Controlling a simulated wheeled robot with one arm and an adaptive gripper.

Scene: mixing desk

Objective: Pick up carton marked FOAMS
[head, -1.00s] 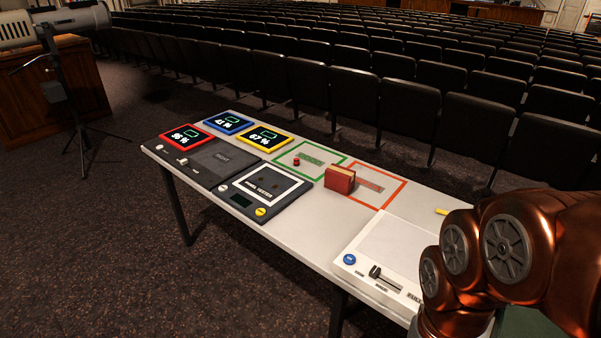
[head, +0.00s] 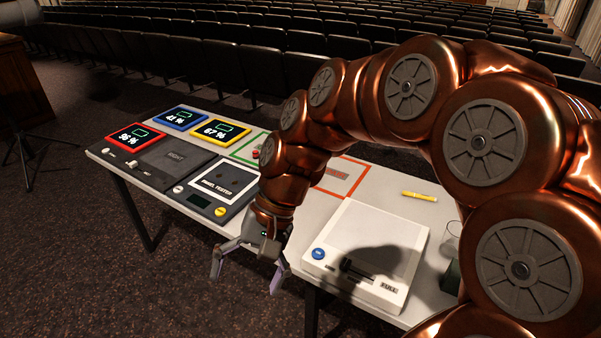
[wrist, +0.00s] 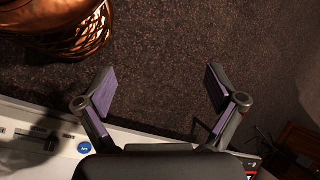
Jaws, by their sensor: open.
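No carton with a readable FOAMS mark shows now. The red and tan box that stood by the orange-framed square (head: 352,163) is hidden, with my arm across that part of the table. My gripper (head: 247,270) is open and empty, pointing down off the table's front edge, in front of the panel tester (head: 222,181). In the wrist view my gripper (wrist: 160,88) has its fingers spread over dark carpet, with nothing between them.
A white device with a blue button (head: 319,253) sits right of my gripper on the table. A yellow marker (head: 419,196) and a clear glass (head: 451,238) are farther right. Three percentage displays, such as the blue one (head: 178,117), stand left. Seat rows run behind.

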